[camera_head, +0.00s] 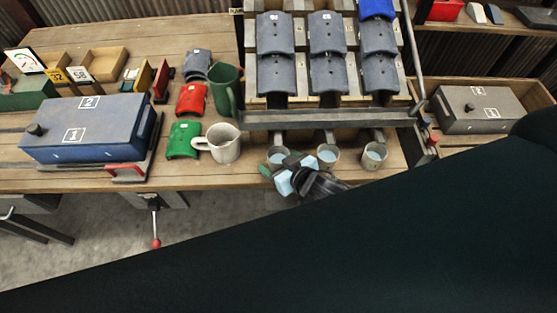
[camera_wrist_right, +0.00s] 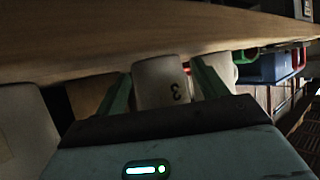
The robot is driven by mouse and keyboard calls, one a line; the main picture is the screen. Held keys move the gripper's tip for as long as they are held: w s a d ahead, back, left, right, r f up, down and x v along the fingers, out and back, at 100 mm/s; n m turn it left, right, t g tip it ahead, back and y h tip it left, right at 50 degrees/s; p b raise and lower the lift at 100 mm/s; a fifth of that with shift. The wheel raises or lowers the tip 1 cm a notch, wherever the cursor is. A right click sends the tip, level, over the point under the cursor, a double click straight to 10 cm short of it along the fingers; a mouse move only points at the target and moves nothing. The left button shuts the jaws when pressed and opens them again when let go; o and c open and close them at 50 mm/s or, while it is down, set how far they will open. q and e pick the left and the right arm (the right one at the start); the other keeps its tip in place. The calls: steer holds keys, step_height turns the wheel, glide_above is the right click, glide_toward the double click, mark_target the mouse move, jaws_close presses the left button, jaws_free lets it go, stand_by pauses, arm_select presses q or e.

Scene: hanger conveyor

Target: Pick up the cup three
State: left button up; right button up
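Cup three (camera_head: 277,153) is the leftmost of a row of small pale cups at the front edge of the workbench. In the wrist view, cup three (camera_wrist_right: 160,80) shows its dark "3", upside down, between my fingers. My right gripper (camera_wrist_right: 162,88) is open, with one finger on each side of the cup and narrow gaps seeming to show. In the head view, my right gripper (camera_head: 279,167) is at the cup's front, partly covering it. The cup stands on the bench. My left gripper is not in view.
Two more cups, the middle one (camera_head: 328,153) and the right one (camera_head: 374,155), stand to the right. A white pitcher (camera_head: 223,143) stands close on the left. A rack with grey curved plates (camera_head: 277,75) rises behind. A blue box (camera_head: 90,128) is at left.

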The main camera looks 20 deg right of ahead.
steer(key=c, duration=1)
steer(key=shift+r, duration=0.1)
steer(key=shift+r, duration=0.65)
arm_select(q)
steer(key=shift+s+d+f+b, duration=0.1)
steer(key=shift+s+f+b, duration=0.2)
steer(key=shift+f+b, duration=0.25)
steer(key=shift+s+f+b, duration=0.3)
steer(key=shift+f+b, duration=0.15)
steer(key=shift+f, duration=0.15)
arm_select(e)
steer(key=shift+s+d, duration=0.9)
steer(key=shift+s, duration=1.95)
steer(key=shift+s+d, duration=0.95)
steer(key=shift+s, duration=1.9)
steer(key=shift+s+d, duration=0.9)
steer(key=shift+s, duration=1.95)
